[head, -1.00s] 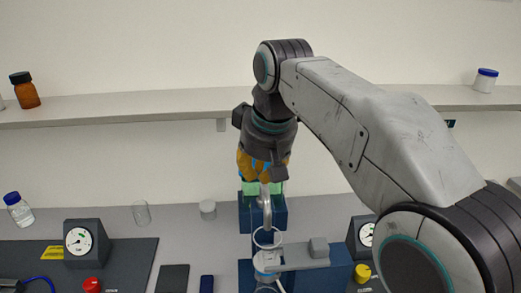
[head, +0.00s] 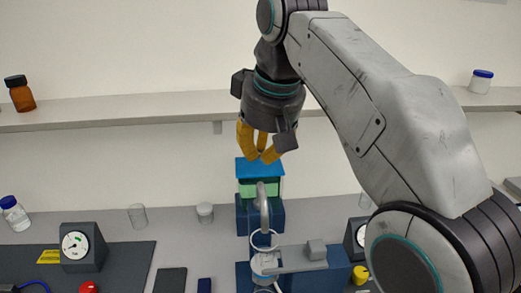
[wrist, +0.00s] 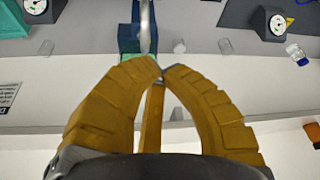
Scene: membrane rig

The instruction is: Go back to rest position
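The box stands on a dark blue block (head: 275,215) behind a grey curved pipe (head: 264,208). The pipe also shows in the wrist view (wrist: 145,25).
A shelf (head: 150,110) runs along the wall behind my gripper, with a brown bottle (head: 21,96) and a blue-lidded jar (head: 481,81). A gauge (head: 75,244), a glass beaker (head: 138,216) and a small white-topped jar (head: 205,212) stand on the bench.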

